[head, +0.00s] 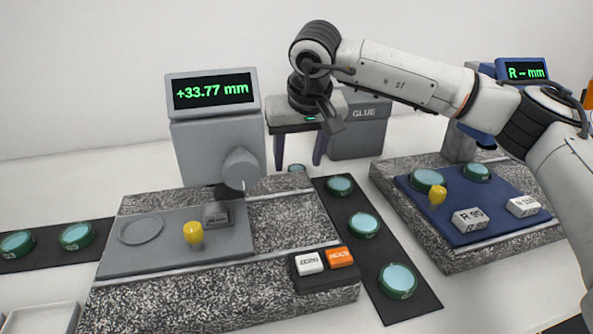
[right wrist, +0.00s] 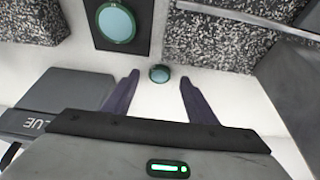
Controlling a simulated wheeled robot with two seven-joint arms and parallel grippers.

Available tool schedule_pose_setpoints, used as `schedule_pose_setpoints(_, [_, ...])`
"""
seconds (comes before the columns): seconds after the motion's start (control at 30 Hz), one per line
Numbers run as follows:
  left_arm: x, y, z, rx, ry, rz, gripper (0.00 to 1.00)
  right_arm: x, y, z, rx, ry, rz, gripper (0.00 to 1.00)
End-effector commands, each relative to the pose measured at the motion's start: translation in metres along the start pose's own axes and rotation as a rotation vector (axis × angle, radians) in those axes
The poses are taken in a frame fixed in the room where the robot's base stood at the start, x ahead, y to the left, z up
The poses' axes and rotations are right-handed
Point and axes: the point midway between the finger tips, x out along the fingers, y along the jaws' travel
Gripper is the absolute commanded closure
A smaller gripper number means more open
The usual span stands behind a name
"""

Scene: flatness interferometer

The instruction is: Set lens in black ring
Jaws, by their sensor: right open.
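A small teal lens (head: 297,168) with a dark rim lies on the white table behind the dark mat. It also shows in the right wrist view (right wrist: 159,74). My right gripper (head: 299,160) is open and points down over it. In the right wrist view its two dark fingers (right wrist: 159,84) stand apart on either side of the lens, with nothing held. Larger teal lenses in green rims sit on the dark mats, such as the near one (head: 398,280). I cannot pick out a separate black ring. My left gripper is not in view.
A gauge (head: 213,92) reading +33.77 mm stands over a granite slab with a grey plate (head: 150,258) and yellow knob (head: 193,235). A grey GLUE box (head: 362,125) stands behind my right gripper. A blue plate (head: 440,215) lies on the right granite slab.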

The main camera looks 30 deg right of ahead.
Motion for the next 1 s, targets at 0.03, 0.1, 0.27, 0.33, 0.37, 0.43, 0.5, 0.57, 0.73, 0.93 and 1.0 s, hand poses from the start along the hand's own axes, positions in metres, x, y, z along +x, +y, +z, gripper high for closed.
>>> schedule_pose_setpoints(0.03, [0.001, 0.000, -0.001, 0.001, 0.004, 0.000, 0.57, 0.007, 0.001, 0.000, 0.001, -0.001, 0.000, 0.48])
schedule_pose_setpoints(0.1, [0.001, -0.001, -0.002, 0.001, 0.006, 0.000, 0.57, 0.012, 0.001, 0.000, 0.001, 0.000, 0.000, 0.48])
schedule_pose_setpoints(0.27, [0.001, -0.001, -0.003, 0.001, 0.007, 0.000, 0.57, 0.015, 0.000, 0.000, 0.000, 0.001, -0.001, 0.48])
schedule_pose_setpoints(0.33, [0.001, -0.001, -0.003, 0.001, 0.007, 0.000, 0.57, 0.015, 0.000, 0.000, 0.000, 0.001, -0.001, 0.48])
schedule_pose_setpoints(0.37, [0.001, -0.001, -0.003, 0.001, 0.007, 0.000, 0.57, 0.015, 0.000, 0.000, 0.000, 0.001, -0.001, 0.48])
schedule_pose_setpoints(0.43, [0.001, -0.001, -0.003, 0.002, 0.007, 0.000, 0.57, 0.015, 0.001, 0.000, 0.000, 0.001, -0.001, 0.58])
schedule_pose_setpoints(0.5, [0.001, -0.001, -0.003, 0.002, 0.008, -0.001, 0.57, 0.015, 0.001, 0.000, 0.001, 0.001, -0.001, 0.70])
schedule_pose_setpoints(0.57, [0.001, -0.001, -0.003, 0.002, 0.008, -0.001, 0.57, 0.015, 0.001, 0.000, 0.001, 0.001, -0.001, 0.80])
schedule_pose_setpoints(0.73, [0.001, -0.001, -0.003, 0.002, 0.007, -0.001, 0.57, 0.014, 0.001, 0.000, 0.001, 0.001, -0.001, 0.95])
schedule_pose_setpoints(0.93, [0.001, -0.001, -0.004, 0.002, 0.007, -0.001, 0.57, 0.010, 0.000, -0.003, 0.001, 0.003, -0.001, 0.96])
schedule_pose_setpoints(1.0, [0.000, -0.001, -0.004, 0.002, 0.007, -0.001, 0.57, 0.002, 0.000, -0.006, 0.002, 0.004, -0.002, 0.96])
